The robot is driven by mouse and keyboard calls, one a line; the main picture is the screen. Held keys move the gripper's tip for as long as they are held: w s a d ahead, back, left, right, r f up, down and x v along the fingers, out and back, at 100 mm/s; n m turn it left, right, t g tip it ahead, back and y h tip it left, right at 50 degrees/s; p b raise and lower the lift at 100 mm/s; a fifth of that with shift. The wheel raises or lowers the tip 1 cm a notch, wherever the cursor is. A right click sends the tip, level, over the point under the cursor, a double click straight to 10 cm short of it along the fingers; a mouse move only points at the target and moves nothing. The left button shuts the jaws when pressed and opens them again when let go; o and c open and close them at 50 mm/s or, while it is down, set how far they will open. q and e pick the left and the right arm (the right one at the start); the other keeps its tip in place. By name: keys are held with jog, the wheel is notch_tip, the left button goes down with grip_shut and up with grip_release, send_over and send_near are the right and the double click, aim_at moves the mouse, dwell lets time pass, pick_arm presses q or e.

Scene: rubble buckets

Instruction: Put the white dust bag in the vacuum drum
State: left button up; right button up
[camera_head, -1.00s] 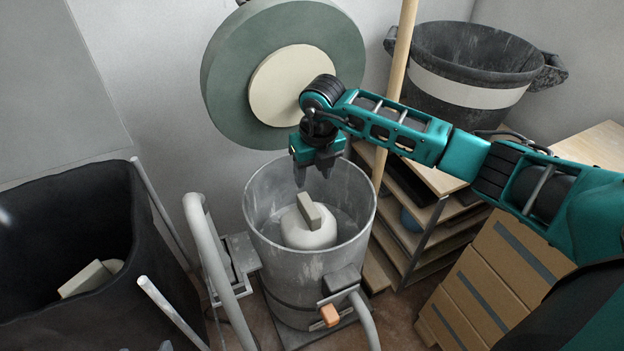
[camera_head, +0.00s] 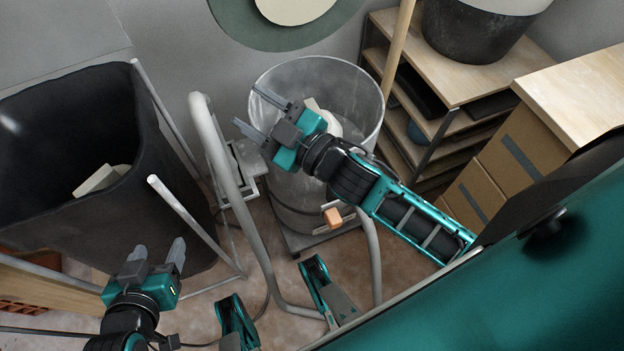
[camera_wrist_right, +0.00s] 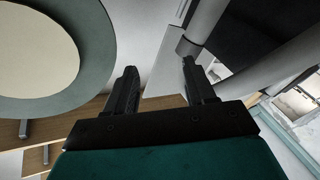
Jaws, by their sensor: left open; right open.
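A white dust bag (camera_head: 332,121) with a beige collar plate lies inside the grey vacuum drum (camera_head: 296,190), partly hidden by my right gripper and wrist. My right gripper (camera_head: 247,108) is open and empty above the drum's left rim, its fingers pointing left and clear of the bag. In the right wrist view, its open fingers (camera_wrist_right: 158,68) hold nothing and the bag does not show. My left gripper (camera_head: 158,250) is open and empty at the lower left, in front of the black bin and well away from the drum.
A black bin (camera_head: 170,215) at the left holds a pale object (camera_head: 101,179). A bent grey tube (camera_head: 228,175) stands between bin and drum. Wooden shelves (camera_head: 470,78), a wooden pole (camera_head: 402,45) and a cabinet (camera_head: 525,150) stand right. A green disc hangs on the back wall.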

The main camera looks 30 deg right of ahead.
jog(key=s+d+f+m+g+h, duration=0.2)
jog(key=s+f+m+g, duration=0.1)
jog(key=s+f+m, duration=0.1)
jog(key=s+d+f+m+g+h, duration=0.2)
jog(key=s+f+m+g+h, duration=0.1)
jog(key=s+f, duration=0.3)
notch_tip(320, 180, down, 2)
jog(key=shift+s+d+f+m, duration=0.15)
jog(key=shift+d+f+m, duration=0.15)
jog(key=shift+m, duration=0.4)
jog(key=shift+r, duration=0.1)
